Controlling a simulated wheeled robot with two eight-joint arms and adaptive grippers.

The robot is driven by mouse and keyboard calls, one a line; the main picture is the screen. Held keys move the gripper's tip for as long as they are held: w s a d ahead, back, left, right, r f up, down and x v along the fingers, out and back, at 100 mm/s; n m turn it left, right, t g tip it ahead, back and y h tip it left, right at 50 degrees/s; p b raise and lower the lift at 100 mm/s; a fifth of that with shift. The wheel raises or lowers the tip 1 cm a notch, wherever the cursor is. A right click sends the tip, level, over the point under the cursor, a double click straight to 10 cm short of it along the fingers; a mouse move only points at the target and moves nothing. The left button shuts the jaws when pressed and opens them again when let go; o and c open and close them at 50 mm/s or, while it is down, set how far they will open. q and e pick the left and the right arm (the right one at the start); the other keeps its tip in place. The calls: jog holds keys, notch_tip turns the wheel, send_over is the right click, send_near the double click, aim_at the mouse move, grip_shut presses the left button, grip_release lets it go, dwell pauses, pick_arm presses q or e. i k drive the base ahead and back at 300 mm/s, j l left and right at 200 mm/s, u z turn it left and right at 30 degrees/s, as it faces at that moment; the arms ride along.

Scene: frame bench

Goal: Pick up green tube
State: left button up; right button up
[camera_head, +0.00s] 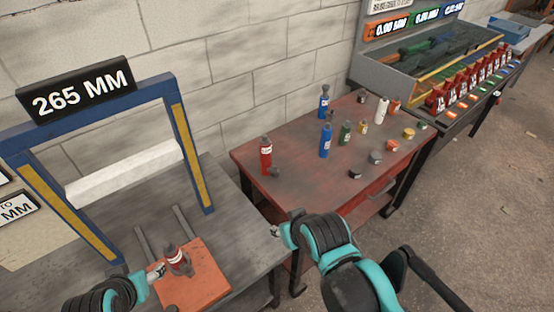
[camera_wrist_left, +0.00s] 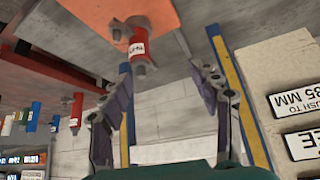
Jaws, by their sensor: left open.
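A small green tube (camera_head: 346,132) stands upright on the red-topped table, just right of a blue tube (camera_head: 326,140). My left gripper (camera_head: 157,271) is open and empty, far from the green tube. It is beside a red tube with a white label (camera_head: 178,262) that stands on an orange plate (camera_head: 196,280). In the left wrist view, which is upside down, this red tube (camera_wrist_left: 138,46) shows beyond the spread fingers (camera_wrist_left: 162,88). My right gripper (camera_head: 277,232) is near the red table's front left corner, apart from the green tube; its fingers are too small to read.
The red-topped table (camera_head: 285,193) also holds another red tube (camera_head: 265,156), a second blue tube (camera_head: 324,102), a white bottle (camera_head: 382,110) and several small pots.

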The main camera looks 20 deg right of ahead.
aim_at(347, 126)
jog(key=i+l, duration=0.1)
jog(key=l, duration=0.4)
jog(key=i+l, duration=0.1)
jog(key=l, duration=0.4)
jog(key=i+l, duration=0.1)
jog(key=l, duration=0.35)
jog(key=i+l, duration=0.1)
jog(key=l, duration=0.4)
jog(key=i+l, duration=0.1)
jog(key=l, duration=0.4)
jog(key=i+l, duration=0.1)
jog(key=l, duration=0.4)
jog(key=i+l, duration=0.1)
jog(key=l, duration=0.4)
jog(key=i+l, duration=0.1)
jog(key=l, duration=0.4)
